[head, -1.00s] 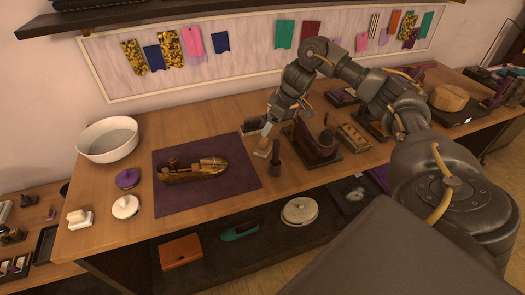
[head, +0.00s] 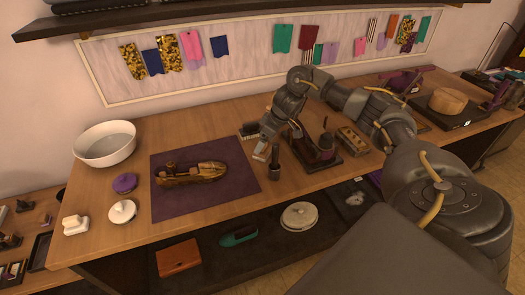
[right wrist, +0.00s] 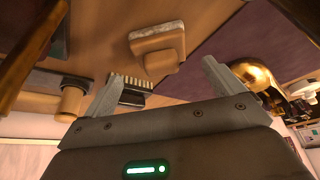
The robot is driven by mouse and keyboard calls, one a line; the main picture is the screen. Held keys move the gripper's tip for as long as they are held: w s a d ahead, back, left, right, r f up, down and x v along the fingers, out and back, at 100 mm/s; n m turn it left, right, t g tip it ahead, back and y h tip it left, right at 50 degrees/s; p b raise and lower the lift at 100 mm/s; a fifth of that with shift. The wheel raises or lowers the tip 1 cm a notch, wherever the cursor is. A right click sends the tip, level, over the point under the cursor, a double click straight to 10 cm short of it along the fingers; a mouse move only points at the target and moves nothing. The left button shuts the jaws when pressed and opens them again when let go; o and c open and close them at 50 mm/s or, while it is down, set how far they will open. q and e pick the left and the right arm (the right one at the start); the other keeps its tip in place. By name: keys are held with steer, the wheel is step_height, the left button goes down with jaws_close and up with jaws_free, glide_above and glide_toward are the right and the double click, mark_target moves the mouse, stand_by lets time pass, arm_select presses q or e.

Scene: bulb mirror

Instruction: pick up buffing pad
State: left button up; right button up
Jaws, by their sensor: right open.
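A tan block with a pale, fuzzy edge and a raised grip, which looks like the buffing pad (right wrist: 157,48), lies on the wooden bench in the right wrist view. My right gripper (right wrist: 160,88) is open and empty, its two fingers spread, with the pad ahead of the gap and not touched. In the head view my right gripper (head: 267,152) is low over the bench, just right of the purple mat (head: 215,200), and largely covers the pad. My left gripper is not in view.
A brush (right wrist: 133,88) lies near the pad. A dark upright post (head: 274,165) stands close in front of the right gripper, and a purple-and-dark piece (head: 318,148) stands to its right. A glossy brown boat-shaped thing (head: 190,174) sits on the mat. A white bowl (head: 105,143) is far left.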

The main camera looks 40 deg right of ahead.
steer(key=p+x, duration=0.1)
steer(key=x, duration=0.3)
steer(key=shift+a+f, duration=0.15)
steer(key=shift+f, duration=0.2)
steer(key=c, duration=1.1)
steer(key=shift+r+b, duration=0.65)
steer(key=shift+r, duration=4.4)
